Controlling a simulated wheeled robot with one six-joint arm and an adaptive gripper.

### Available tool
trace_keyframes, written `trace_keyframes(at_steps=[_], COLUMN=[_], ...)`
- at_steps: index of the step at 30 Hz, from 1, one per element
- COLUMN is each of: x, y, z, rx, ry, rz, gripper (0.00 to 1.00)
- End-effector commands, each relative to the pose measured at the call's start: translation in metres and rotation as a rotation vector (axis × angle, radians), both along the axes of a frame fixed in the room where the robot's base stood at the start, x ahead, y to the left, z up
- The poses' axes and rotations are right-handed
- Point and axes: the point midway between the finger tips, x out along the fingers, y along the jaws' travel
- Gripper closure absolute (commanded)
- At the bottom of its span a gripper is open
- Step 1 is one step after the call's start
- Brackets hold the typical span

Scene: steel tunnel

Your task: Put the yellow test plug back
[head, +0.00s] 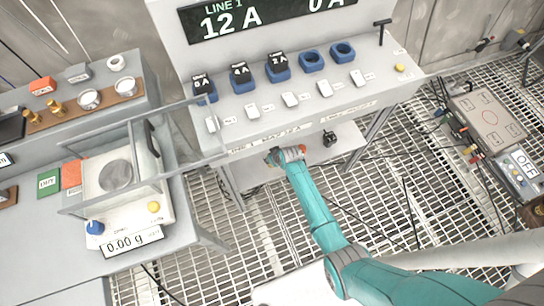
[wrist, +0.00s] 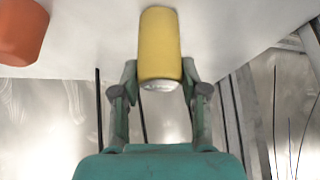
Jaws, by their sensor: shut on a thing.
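My gripper (head: 285,155) is in front of the lower panel of the white console in the head view. In the wrist view my gripper (wrist: 160,90) is shut on the yellow test plug (wrist: 159,40), a yellow cylinder with a pale grey end. The plug lies lengthwise between the fingers, against the background of a white surface; I cannot tell if it touches that surface. In the head view the plug is hidden or too small to make out. An orange cylindrical thing (wrist: 20,30) is at the upper left of the wrist view.
The console (head: 270,105) carries blue sockets, some with black plugs, and several white switches. A black knob (head: 329,138) is right of my gripper. A glass-sided balance (head: 125,185) stands on the left bench. Cables and a grey box (head: 490,118) lie on the grating at right.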

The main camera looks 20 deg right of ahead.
Motion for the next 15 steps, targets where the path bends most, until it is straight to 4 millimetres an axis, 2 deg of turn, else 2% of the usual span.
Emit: trace_keyframes(at_steps=[8,9,11,15], x=[-0.0001,-0.0002,-0.0003,-0.0004], y=[-0.0002,-0.0002,-0.0002,-0.0002], z=[-0.0025,-0.0022,-0.0022,-0.0021], rx=[0.000,0.000,0.000,0.000], ry=[0.000,0.000,0.000,0.000], rz=[0.000,0.000,0.000,0.000], gripper=[1.00,0.46,0.31,0.31])
